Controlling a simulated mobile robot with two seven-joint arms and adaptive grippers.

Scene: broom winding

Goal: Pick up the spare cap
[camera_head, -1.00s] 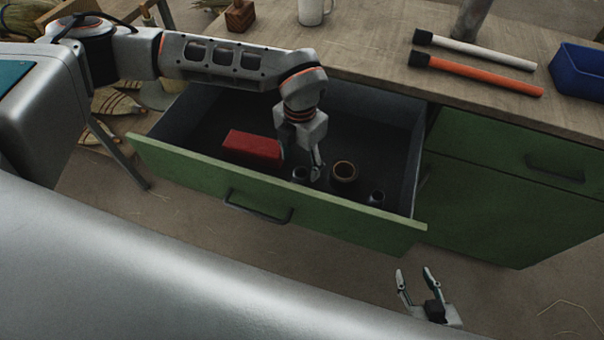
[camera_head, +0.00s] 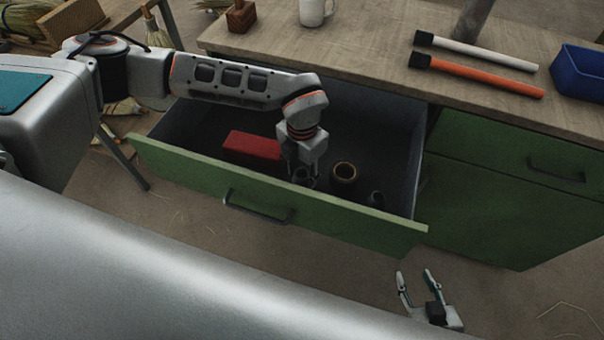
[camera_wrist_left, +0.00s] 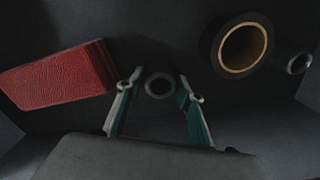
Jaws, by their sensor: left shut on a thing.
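A small dark ring-shaped cap (camera_wrist_left: 159,86) sits between the two fingers of my left gripper (camera_wrist_left: 161,88) in the left wrist view. In the head view my left gripper (camera_head: 304,175) reaches down into the open drawer, its fingers on either side of this cap, shut on it. The cap is low in the drawer; I cannot tell whether it is clear of the floor. A second small dark cap (camera_head: 376,199) stands further right in the drawer, also in the left wrist view (camera_wrist_left: 299,64). My right gripper (camera_head: 416,276) is open and empty, outside the drawer.
The green drawer (camera_head: 330,222) is pulled out. Inside, a red box (camera_head: 252,146) lies left of my gripper and a brown-rimmed roll (camera_head: 344,172) right of it. The bench top (camera_head: 360,50) carries a mug (camera_head: 312,12), a white rod, an orange rod (camera_head: 490,77) and a blue bin (camera_head: 580,75).

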